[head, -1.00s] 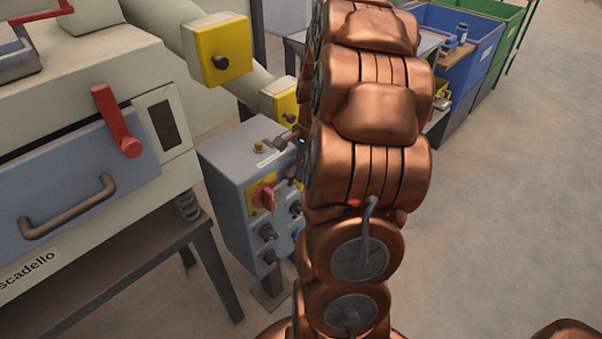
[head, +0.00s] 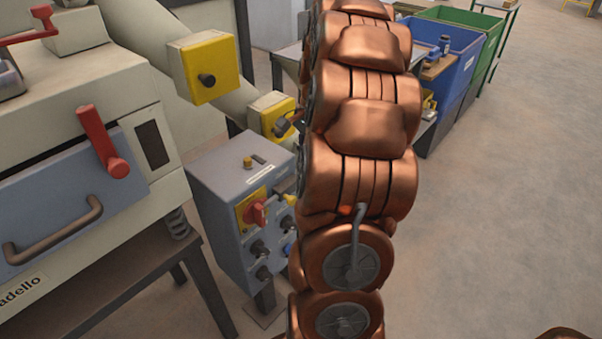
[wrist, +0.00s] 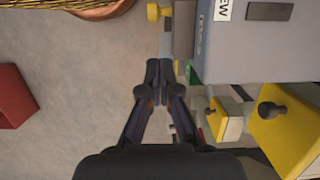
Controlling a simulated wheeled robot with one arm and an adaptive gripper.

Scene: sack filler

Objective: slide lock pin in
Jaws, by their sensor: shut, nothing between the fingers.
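In the wrist view my gripper (wrist: 158,70) is shut, with its fingertips together and nothing between them. A small yellow knob (wrist: 154,12) on a short grey stem lies ahead of the fingertips, beside a grey housing (wrist: 245,45) with a white label. It may be the lock pin, but I cannot tell for sure. A grey part sits between the fingertips and the knob; I cannot tell whether the fingers touch it.
A grey control box (head: 225,190) with a red switch stands left of my arm. Yellow boxes with black knobs (head: 208,68) are on the machine behind it. Blue (head: 455,50) and green bins stand at the back right. Floor on the right is clear.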

